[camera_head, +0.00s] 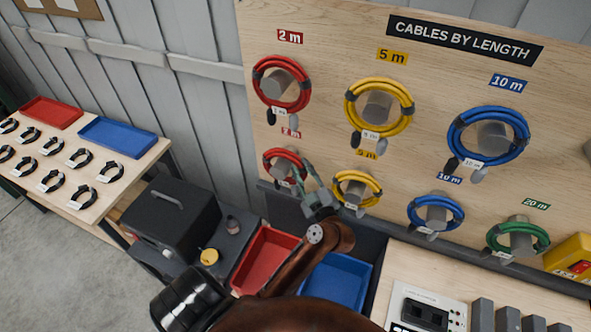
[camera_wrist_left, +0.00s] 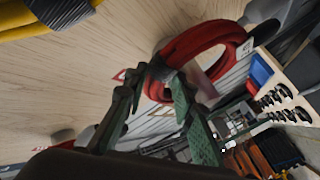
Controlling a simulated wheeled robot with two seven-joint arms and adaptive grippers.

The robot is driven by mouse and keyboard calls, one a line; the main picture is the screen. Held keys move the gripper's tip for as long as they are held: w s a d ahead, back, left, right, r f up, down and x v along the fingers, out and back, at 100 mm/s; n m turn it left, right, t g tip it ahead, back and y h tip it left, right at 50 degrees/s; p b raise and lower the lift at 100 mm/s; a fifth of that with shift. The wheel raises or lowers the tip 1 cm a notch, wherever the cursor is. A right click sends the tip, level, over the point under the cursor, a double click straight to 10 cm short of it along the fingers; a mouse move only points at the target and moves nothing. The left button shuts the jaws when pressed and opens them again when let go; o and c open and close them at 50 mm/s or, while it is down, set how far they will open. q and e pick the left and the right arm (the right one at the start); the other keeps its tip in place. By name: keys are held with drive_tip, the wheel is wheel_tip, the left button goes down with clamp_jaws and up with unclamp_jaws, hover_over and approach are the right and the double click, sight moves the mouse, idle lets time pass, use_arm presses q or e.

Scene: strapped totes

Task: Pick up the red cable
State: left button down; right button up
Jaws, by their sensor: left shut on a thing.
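Two coiled red cables hang on pegs on the wooden board under 2 m labels. The upper red cable (camera_head: 257,77) hangs free. The lower red cable (camera_head: 266,158) is at my left gripper (camera_head: 304,179), which is shut on its right side. In the left wrist view the red coil (camera_wrist_left: 199,38) fills the upper middle, with the fingertips (camera_wrist_left: 160,82) at its near edge. The fingers hide part of the coil. The lower coil still surrounds its peg in the head view. My right gripper is not in view.
Close right of the gripper hangs a yellow cable (camera_head: 371,186); blue (camera_head: 458,213) and green (camera_head: 491,237) coils hang further right. Below stand a red bin (camera_head: 262,262) and a blue bin (camera_head: 345,283). A black case (camera_head: 172,215) is at left.

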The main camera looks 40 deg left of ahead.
use_arm(q)
drive_tip(key=shift+r, duration=0.65)
drive_tip(key=s+d+r+p, duration=0.1)
drive_tip(key=s+p, duration=0.3)
drive_tip(key=s, duration=0.4)
drive_tip(key=s+d+r+p, duration=0.1)
drive_tip(key=s+d+p, duration=0.3)
drive_tip(key=s, duration=0.5)
drive_tip(key=shift+d, duration=0.2)
drive_tip(key=shift+r+p, duration=0.15)
drive_tip(key=shift+p, duration=0.2)
